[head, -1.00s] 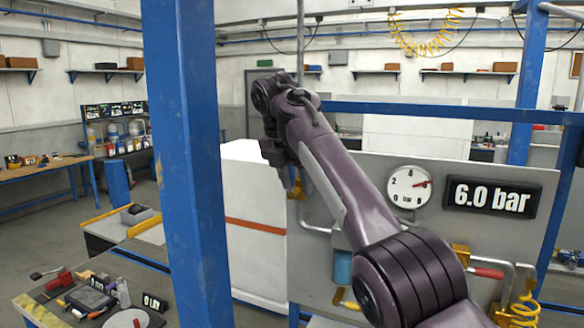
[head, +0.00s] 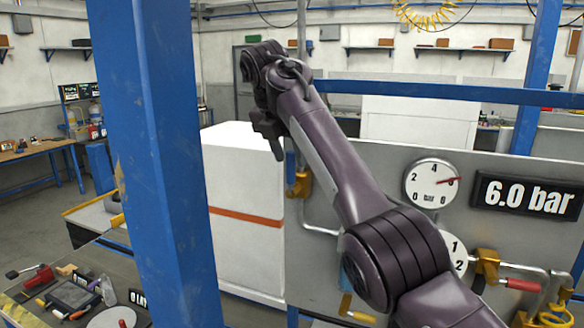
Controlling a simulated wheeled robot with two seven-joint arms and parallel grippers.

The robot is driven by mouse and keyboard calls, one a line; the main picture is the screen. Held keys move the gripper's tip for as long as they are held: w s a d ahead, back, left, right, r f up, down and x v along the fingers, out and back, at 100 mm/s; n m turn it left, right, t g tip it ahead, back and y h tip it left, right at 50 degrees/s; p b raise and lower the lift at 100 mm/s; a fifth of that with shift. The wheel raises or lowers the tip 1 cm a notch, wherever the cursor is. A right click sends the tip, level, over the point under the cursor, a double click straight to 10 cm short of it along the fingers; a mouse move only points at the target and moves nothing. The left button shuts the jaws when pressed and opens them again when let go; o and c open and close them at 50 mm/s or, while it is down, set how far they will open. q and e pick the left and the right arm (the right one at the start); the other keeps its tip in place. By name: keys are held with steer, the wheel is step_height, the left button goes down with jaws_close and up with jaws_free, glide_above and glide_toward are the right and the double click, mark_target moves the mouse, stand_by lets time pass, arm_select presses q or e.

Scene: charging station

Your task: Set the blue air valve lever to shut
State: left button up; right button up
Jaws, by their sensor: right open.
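The blue lever (head: 290,167) stands upright on a brass valve (head: 303,184), at the left end of the grey panel. A pipe runs from the valve down and to the right. My right arm reaches up and left across the panel from the bottom right. My right gripper (head: 270,138) hangs at the arm's far end, just above and left of the blue lever in the picture. It is open and empty; whether it touches the lever cannot be told. My left gripper is out of view.
The panel carries a round gauge (head: 432,184), a "6.0 bar" display (head: 527,197), a red-handled lever (head: 522,284) and a yellow handle (head: 357,310). A white cabinet (head: 240,180) stands behind the gripper. A blue post (head: 150,150) rises at left beside a cluttered bench (head: 25,310).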

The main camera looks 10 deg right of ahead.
mark_target(293, 167)
steer(key=x, duration=0.3)
steer(key=shift+w+r, duration=0.1)
steer(key=shift+w, duration=0.05)
steer(key=shift+p+x, duration=0.3)
steer(key=shift+x, duration=0.65)
steer(key=shift+w, duration=0.1)
steer(key=shift+r, duration=0.1)
steer(key=shift+c, duration=1.9)
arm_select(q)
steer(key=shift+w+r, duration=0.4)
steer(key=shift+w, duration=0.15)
arm_select(e)
jaws_close()
